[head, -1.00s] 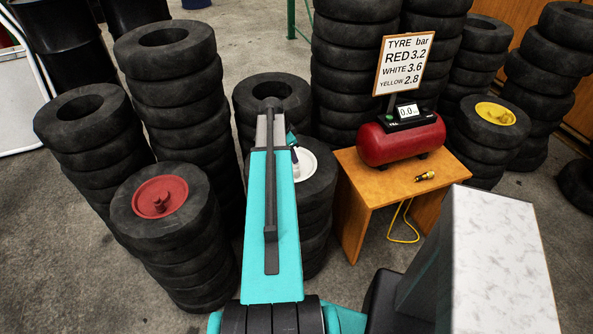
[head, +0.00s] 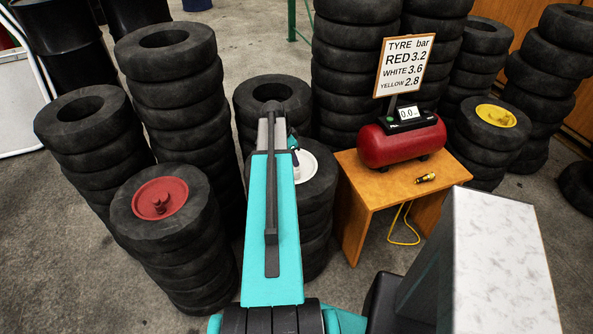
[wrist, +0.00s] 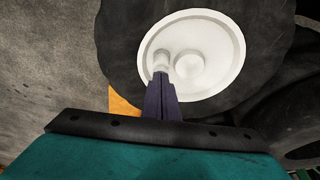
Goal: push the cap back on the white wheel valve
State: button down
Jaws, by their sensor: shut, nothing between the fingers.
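The white wheel (wrist: 220,45) sits in the top tyre of a stack and shows in the wrist view; in the head view its white disc (head: 309,168) is partly hidden behind my arm. A short whitish valve piece (wrist: 161,58) stands on the wheel, left of the round hub (wrist: 189,65). My gripper (wrist: 160,77) is shut, its dark fingertips right at the valve piece and seemingly touching it. I cannot tell whether the top of that piece is a separate cap. In the head view the fingertips (head: 295,150) are small and near the wheel's left side.
A wooden table (head: 365,183) right of the white wheel's stack holds a red compressor (head: 400,142) and a small black-and-yellow fitting (head: 426,178) on a yellow hose. The red wheel (head: 160,198) and yellow wheel (head: 496,115) top other tyre stacks. A sign (head: 404,65) stands behind the compressor.

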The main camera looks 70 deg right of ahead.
jog(key=shift+r+p, duration=0.55)
jog(key=shift+r, duration=0.95)
jog(key=shift+r, duration=0.1)
jog(key=b+v, duration=0.3)
jog(key=v, duration=1)
jog(key=shift+r+b, duration=0.3)
jog(key=shift+b, duration=0.1)
jog(key=shift+w, duration=0.1)
